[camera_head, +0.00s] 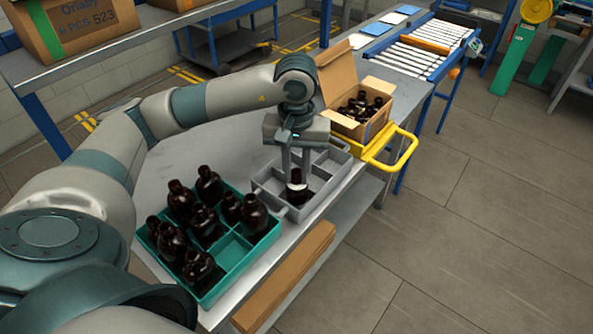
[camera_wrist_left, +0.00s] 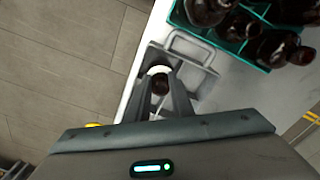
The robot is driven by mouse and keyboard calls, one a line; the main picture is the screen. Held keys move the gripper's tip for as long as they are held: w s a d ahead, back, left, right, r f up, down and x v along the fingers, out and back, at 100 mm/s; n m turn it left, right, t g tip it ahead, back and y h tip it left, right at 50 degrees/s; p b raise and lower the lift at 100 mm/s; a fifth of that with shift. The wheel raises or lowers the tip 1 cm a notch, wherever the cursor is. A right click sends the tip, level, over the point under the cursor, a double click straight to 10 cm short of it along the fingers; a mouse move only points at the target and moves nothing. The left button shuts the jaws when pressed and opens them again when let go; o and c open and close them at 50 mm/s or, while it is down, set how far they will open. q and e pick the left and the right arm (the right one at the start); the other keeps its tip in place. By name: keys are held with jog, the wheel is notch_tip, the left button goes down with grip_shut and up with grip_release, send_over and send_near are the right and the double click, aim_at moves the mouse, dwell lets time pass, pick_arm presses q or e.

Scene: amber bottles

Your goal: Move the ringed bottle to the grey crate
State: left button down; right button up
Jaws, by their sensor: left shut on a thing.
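The ringed bottle (camera_head: 297,194) is dark amber with a white ring around it. My left gripper (camera_head: 296,172) points down and is shut on it, with the bottle upright at the near end of the grey crate (camera_head: 328,204). In the left wrist view the bottle (camera_wrist_left: 161,87) shows between the two fingers (camera_wrist_left: 162,105), within the crate's outline near its handle (camera_wrist_left: 190,40). I cannot tell whether its base touches the crate floor. The crate's other visible compartments look empty. My right gripper is not in view.
A teal crate (camera_head: 228,277) with several dark bottles stands close to the left of the grey crate. Behind it are a cardboard box (camera_head: 345,125) of bottles and a yellow handle (camera_head: 405,152). A flat brown board (camera_head: 285,277) lies below the table edge.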

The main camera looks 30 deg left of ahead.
pick_arm(q)
jog(key=shift+f, duration=0.25)
